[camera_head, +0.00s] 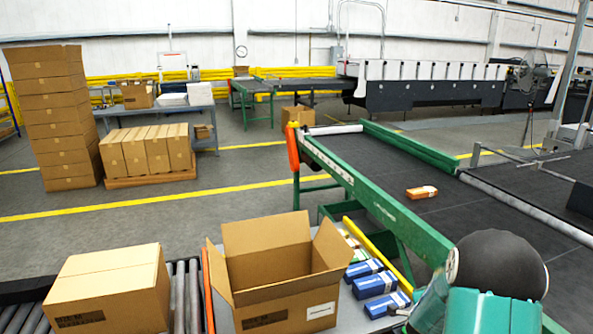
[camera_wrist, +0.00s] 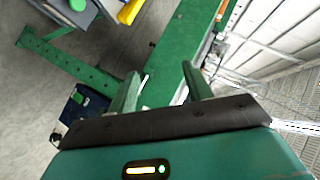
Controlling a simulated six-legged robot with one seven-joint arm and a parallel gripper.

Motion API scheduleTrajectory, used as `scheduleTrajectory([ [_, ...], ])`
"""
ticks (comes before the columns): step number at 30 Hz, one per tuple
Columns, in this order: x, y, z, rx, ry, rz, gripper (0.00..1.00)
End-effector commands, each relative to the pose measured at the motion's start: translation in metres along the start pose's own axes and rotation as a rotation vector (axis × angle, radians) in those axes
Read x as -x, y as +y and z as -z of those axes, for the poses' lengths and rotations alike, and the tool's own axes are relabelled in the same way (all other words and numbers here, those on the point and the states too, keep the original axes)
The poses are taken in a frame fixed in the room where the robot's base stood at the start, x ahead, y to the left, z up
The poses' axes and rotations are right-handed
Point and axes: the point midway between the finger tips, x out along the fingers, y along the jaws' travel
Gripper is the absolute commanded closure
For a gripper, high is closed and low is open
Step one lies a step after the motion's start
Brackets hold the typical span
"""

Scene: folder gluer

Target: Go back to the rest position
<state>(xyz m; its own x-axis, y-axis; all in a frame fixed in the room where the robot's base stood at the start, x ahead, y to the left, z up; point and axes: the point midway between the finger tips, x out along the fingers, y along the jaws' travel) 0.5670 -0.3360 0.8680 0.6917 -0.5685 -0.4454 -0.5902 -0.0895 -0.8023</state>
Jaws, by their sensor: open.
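My gripper shows in the wrist view (camera_wrist: 160,90), with its two green fingers apart and nothing between them. Beyond the fingers is a green conveyor frame beam (camera_wrist: 178,50). In the head view, my arm, teal with a black rounded joint, fills the lower right corner over the conveyor's near end. The gripper's fingertips cannot be made out there.
An open cardboard box (camera_head: 285,275) stands in front, with several blue packs (camera_head: 375,283) beside it. A closed carton (camera_head: 110,290) sits on rollers at left. An orange pack (camera_head: 421,192) lies on the black conveyor belt (camera_head: 385,170). The green conveyor rail (camera_head: 390,212) runs close to my arm.

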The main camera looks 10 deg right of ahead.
Motion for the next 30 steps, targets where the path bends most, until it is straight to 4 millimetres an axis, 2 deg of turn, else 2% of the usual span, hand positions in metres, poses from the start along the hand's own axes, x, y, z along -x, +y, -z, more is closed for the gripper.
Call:
scheduleTrajectory([
  [1,0.016,-0.023,-0.008,0.049,-0.041,0.007,0.5],
  [6,0.073,-0.075,-0.037,0.239,-0.183,0.002,0.5],
  [9,0.112,-0.098,-0.051,0.357,-0.263,0.005,0.5],
  [15,0.197,-0.127,-0.075,0.601,-0.412,0.019,0.5],
  [19,0.254,-0.133,-0.084,0.766,-0.5,0.034,0.5],
  [23,0.311,-0.131,-0.088,0.932,-0.582,0.054,0.5],
  [30,0.411,-0.106,-0.083,1.239,-0.72,0.092,0.5],
])
